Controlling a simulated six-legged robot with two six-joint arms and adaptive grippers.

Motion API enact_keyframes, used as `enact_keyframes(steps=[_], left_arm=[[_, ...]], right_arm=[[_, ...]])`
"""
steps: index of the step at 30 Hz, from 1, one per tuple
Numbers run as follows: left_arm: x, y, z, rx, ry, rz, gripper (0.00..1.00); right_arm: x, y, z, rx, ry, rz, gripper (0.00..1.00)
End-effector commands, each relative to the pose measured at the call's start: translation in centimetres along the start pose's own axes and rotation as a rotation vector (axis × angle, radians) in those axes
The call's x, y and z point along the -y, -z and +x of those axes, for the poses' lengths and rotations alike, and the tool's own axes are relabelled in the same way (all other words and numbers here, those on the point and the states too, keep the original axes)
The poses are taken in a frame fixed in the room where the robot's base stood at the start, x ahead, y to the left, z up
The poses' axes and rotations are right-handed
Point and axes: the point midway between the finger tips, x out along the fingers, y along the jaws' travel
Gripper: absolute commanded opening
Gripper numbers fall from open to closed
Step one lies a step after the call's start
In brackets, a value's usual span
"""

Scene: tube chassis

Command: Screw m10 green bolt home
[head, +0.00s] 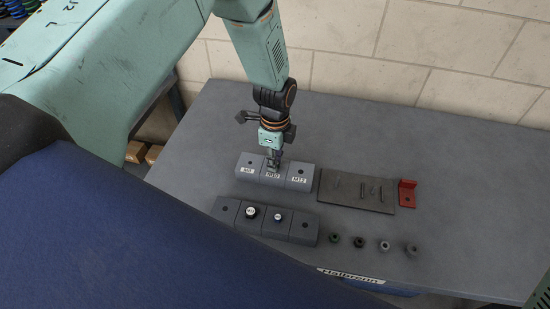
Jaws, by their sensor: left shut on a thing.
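My left gripper (272,160) points down over the middle, M10-labelled part of the grey block (272,180) at the back of the table. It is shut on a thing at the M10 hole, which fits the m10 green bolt. The fingers hide the bolt, so its colour and depth cannot be told. The M8 part (247,162) lies to the left and the M12 part (300,173) to the right, each with an open dark hole. My right gripper is not in view.
Right of the M12 part are a dark mat (345,202) with thin parts and a red bracket (407,194). Several small round parts (384,246) stand in front. The table's right side is clear.

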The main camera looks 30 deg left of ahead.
Motion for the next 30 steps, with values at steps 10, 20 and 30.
enact_keyframes(steps=[10,20,30], left_arm=[[-0.08,0.0,0.07,0.0,-0.002,0.084,0.0],[-0.08,0.0,0.11,0.0,-0.002,0.416,0.0],[-0.09,0.0,0.1,0.0,-0.002,0.45,0.0]], right_arm=[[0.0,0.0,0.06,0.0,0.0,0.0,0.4],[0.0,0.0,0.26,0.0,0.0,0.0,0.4],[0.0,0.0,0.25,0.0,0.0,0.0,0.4]])
